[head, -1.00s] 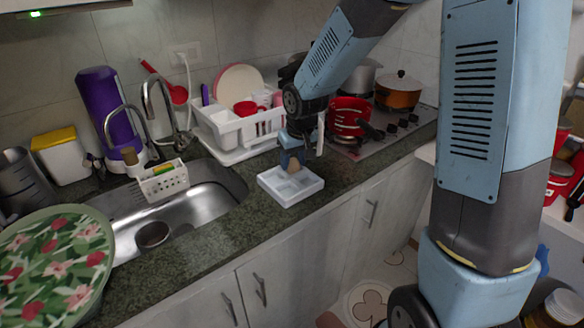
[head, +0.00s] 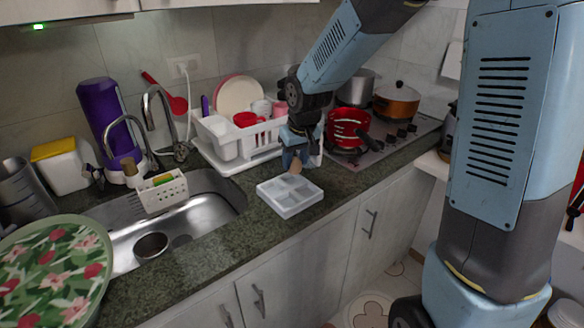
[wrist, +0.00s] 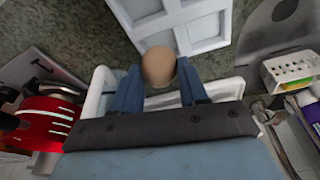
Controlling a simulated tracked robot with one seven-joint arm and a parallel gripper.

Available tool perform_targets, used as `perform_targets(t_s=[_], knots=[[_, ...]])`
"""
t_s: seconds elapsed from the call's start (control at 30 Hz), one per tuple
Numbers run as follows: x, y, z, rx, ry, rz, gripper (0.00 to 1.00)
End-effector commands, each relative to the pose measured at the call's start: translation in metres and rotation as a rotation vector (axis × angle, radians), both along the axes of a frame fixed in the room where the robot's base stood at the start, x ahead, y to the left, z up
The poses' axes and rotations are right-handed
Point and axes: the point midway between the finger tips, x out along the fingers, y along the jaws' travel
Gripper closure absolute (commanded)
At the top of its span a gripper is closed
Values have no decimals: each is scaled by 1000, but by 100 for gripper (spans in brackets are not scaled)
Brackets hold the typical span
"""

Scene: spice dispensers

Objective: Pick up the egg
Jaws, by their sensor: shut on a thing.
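The egg (wrist: 158,67) is tan and sits between the two blue fingers of my gripper (wrist: 157,84) in the wrist view. In the head view the egg (head: 296,168) shows just below the fingers of my gripper (head: 295,157), at the back edge of the white divided tray (head: 290,209). My gripper is shut on the egg, pointing down. The tray's compartments look empty, and its white dividers also show past the egg in the wrist view (wrist: 180,18). The gap between egg and tray is hard to judge.
A white dish rack (head: 235,152) with plates and cups stands behind my gripper. A red pot (head: 347,127) is on the stove to the right. The sink (head: 195,217) with its faucet lies to the left. Some counter is clear in front of the tray.

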Motion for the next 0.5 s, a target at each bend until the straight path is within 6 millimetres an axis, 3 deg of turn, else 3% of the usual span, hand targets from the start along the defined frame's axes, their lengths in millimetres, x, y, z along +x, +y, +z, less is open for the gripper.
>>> perform_targets(t_s=[0.27,0.5], knots=[[-33,-18,46,0,-6,-3,87],[-70,-38,65,0,-4,-1,87]])
